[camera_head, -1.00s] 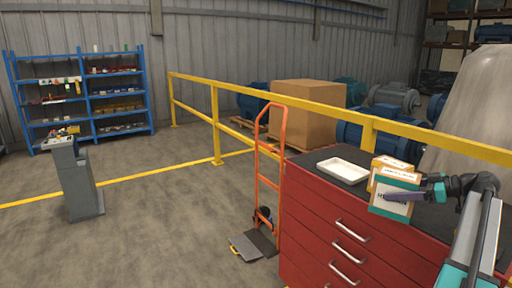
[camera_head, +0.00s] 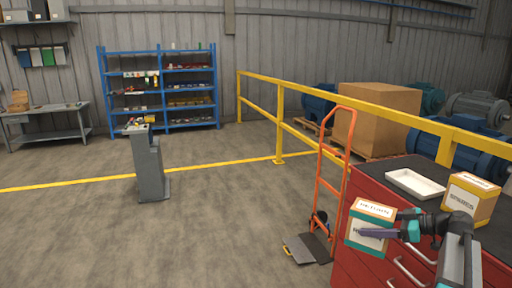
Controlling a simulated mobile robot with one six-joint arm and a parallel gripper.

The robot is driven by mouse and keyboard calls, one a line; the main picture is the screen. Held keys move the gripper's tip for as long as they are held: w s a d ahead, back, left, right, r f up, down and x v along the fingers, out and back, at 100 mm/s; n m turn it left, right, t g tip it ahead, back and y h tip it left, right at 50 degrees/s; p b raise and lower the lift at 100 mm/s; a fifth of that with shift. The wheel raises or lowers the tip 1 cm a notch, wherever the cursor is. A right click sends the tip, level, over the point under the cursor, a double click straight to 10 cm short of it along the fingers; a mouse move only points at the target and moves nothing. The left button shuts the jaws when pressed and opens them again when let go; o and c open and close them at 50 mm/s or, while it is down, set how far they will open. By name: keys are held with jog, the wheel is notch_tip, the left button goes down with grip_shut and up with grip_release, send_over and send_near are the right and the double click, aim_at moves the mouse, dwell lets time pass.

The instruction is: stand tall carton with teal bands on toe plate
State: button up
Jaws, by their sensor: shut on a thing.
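The tall carton with teal bands (camera_head: 368,213) is held by my gripper (camera_head: 375,233), whose purple finger lies across its labelled face. The carton has a tan top and white labels, and looks roughly upright in front of the red cabinet. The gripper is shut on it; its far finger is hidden. The orange hand truck (camera_head: 319,183) stands left of the cabinet. Its dark toe plate (camera_head: 317,246) lies low at the floor, below and left of the carton, with no carton on it.
A flat grey piece with a yellow edge (camera_head: 297,251) adjoins the toe plate's left. The red cabinet (camera_head: 352,262) bears a white tray (camera_head: 414,184) and a yellow-banded carton (camera_head: 468,199). A yellow railing (camera_head: 281,122) runs behind. A grey pedestal (camera_head: 150,168) stands left; floor between is clear.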

jog(key=s+a+f, duration=0.1)
jog(key=a+f, duration=0.3)
jog(key=a, duration=0.7)
jog(key=s+a+f, duration=0.2)
jog(key=a+f, duration=0.3)
jog(key=a, duration=0.6)
jog(key=shift+a+f, duration=0.25)
jog(key=shift+a, duration=0.05)
jog(key=shift+s+a, duration=0.15)
